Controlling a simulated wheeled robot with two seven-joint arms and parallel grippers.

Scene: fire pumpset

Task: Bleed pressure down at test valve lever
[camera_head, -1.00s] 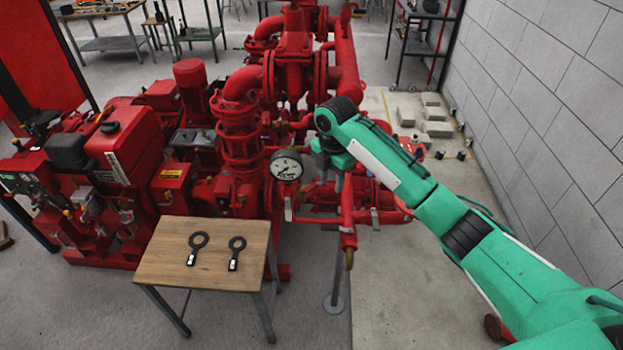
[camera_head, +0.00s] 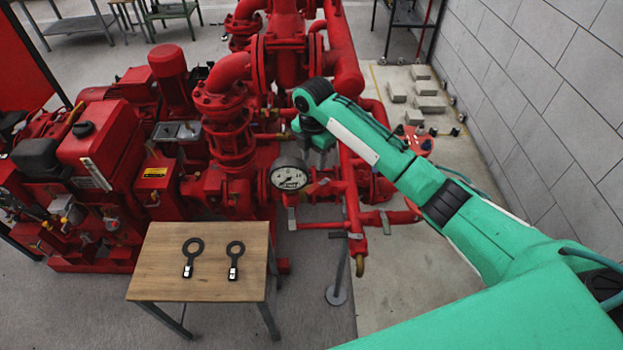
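A round white-faced pressure gauge (camera_head: 289,175) is on the red pump pipework. A small grey lever (camera_head: 291,218) hangs below it, and another grey lever (camera_head: 385,222) is on the low pipe to the right. A vertical red pipe (camera_head: 354,205) with a brass end (camera_head: 360,266) has a small grey part beside it. I cannot tell which lever is the test valve's. My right gripper (camera_head: 321,158) points down above and right of the gauge, in front of the red pipes. Its fingers are too hidden and small to tell open from shut. My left gripper is not in view.
A small wooden table (camera_head: 205,282) with two dark ring-headed tools (camera_head: 190,256) (camera_head: 234,260) stands front left. A red engine (camera_head: 105,150) is at the left. A grey block wall (camera_head: 560,90) bounds the right. Grey blocks (camera_head: 428,104) lie on the floor near it.

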